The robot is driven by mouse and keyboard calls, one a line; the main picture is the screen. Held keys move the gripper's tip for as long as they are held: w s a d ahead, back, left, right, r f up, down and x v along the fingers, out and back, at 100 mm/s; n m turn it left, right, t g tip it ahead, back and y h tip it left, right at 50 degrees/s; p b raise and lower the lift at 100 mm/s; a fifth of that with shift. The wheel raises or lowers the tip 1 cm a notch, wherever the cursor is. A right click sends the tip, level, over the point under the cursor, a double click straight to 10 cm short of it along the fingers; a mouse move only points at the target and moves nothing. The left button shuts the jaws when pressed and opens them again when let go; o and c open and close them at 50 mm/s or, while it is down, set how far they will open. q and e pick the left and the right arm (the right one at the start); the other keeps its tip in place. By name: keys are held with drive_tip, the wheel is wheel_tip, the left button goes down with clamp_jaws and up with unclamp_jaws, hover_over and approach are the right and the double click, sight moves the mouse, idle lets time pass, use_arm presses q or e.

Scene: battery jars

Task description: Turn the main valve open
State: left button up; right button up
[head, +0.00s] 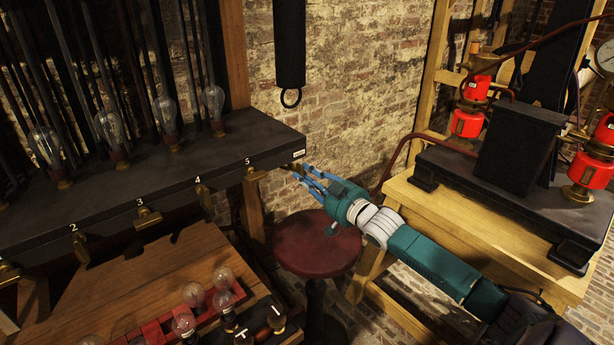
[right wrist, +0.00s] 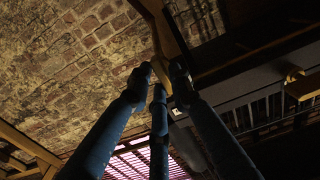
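A dark shelf (head: 180,165) carries brass valve handles along its front edge, with numbers above them. The handle under number 5 (head: 256,173) is closest to my right gripper (head: 291,172). A small white label (head: 299,154) sits at the shelf's right corner, its writing too small to read. My right gripper is just below this label, its blue fingers spread. In the right wrist view the fingertips (right wrist: 157,80) are apart, with a yellowish piece showing between them. I cannot tell whether they touch it or whether it is the main valve. My left gripper is out of view.
A round red stool (head: 315,243) stands below my right gripper. A wooden bench (head: 440,207) with red-bodied fittings (head: 467,120) is at the right. Glass bulbs (head: 222,278) stand on the lower table at the front. A brick wall (head: 345,70) is behind.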

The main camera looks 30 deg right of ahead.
drive_tip(key=shift+o, duration=0.7)
drive_tip(key=s, duration=1.2)
drive_tip(key=shift+d, duration=0.45)
